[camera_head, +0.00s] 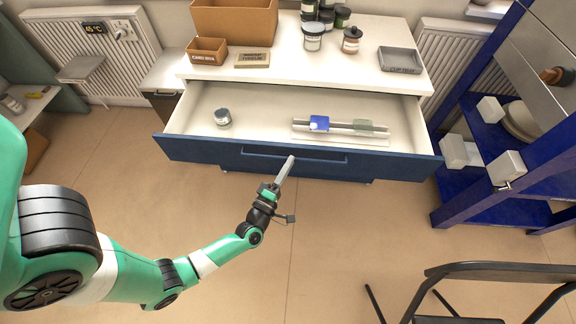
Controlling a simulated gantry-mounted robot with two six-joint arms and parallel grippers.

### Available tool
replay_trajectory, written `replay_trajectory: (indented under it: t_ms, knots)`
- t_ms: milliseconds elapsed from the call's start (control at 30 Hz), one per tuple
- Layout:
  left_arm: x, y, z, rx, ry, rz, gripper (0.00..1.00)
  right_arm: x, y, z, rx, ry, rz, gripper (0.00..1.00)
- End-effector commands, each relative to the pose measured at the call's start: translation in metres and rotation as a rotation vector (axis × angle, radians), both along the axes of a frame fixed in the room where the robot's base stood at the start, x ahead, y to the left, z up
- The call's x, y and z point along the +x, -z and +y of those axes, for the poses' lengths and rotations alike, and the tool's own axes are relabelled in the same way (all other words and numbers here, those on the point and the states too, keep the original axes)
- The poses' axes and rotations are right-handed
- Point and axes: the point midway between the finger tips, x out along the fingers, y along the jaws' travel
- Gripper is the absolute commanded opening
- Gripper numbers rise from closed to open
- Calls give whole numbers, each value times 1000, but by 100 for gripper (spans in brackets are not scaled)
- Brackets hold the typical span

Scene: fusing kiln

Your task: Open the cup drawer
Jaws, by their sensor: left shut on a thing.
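The cup drawer (205,150) stands pulled out from a white-topped cabinet. It has a dark blue front and a pale inside. Its long bar handle (325,159) runs along the front. My left gripper (290,161) reaches up to the drawer front and is shut on the handle, near the middle. The fingertips are small and partly merge with the handle. Inside the drawer a small grey-lidded jar (222,118) stands at the left. A rack (345,124) with a blue piece (319,123) lies at the right. My right gripper does not show.
Boxes (207,51), jars (313,37) and a grey tray (399,60) stand on the white top (290,75). A blue shelf rack (450,190) stands close to the drawer's right end. A dark chair (490,271) is at the lower right. The floor before the drawer is clear.

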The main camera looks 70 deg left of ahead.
Motion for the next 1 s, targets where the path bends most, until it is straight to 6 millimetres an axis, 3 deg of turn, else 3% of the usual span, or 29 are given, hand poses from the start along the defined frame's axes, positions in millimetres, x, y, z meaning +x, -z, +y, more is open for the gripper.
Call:
replay_trajectory:
  t_ms: [167,200,367,733,1000]
  knots:
    - [0,0,0,-1,0,1,0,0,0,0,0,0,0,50]
    - [0,0,0,-1,0,1,16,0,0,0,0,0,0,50]
    - [0,0,0,-1,0,1,45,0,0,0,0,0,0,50]
    - [-4,1,-4,-1,3,2,45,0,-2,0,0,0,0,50]
    - [-47,10,-40,-1,8,8,45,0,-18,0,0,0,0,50]
